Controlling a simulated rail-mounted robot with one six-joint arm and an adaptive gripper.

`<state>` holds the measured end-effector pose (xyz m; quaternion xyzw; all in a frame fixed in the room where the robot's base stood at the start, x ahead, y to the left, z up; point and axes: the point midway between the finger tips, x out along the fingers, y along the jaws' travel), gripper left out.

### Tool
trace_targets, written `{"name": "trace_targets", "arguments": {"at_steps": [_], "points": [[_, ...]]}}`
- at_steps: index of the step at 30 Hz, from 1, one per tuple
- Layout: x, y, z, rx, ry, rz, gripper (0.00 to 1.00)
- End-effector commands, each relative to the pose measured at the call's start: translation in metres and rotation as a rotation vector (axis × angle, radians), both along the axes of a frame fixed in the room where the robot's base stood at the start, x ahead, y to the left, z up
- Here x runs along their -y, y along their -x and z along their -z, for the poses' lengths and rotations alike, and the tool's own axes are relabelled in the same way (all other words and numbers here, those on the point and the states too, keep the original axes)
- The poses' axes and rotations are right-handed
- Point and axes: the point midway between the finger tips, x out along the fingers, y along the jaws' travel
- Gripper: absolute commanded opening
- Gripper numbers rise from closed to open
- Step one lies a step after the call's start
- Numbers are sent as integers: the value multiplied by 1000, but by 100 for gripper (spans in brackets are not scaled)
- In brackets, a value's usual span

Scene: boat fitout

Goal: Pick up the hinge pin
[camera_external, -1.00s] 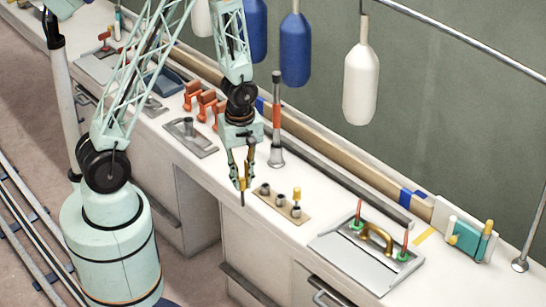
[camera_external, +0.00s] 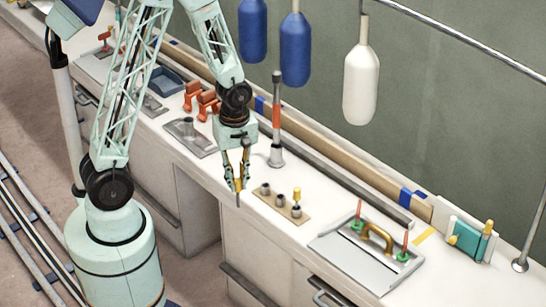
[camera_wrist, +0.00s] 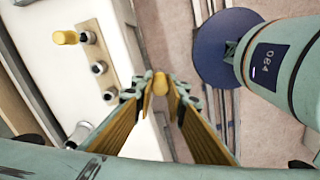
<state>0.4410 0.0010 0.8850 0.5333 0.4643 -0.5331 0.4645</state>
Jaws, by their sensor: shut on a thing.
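A hinge pin with a yellow head (camera_wrist: 160,84) is between the fingertips of my gripper (camera_wrist: 160,92) in the wrist view. In the external view my gripper (camera_external: 237,183) is shut on it, and its dark shank (camera_external: 238,199) points down near the bench's front edge. The pin is clear of the wooden block (camera_external: 279,208), which is just to the right. A second yellow-headed pin (camera_external: 297,195) stands in the block's right socket; it also shows in the wrist view (camera_wrist: 65,38). The other two sockets look empty.
A grey post with a red band (camera_external: 276,125) stands behind my gripper. Orange clamps (camera_external: 207,103) are at left. Blue and white floats (camera_external: 361,85) hang above the bench.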

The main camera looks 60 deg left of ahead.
Motion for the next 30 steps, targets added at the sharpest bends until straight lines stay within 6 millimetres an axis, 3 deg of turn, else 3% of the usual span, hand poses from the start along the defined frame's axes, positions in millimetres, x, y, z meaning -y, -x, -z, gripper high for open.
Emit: {"name": "trace_targets", "arguments": {"at_steps": [30], "points": [[0, 8, 0, 0, 0, 0, 2]]}}
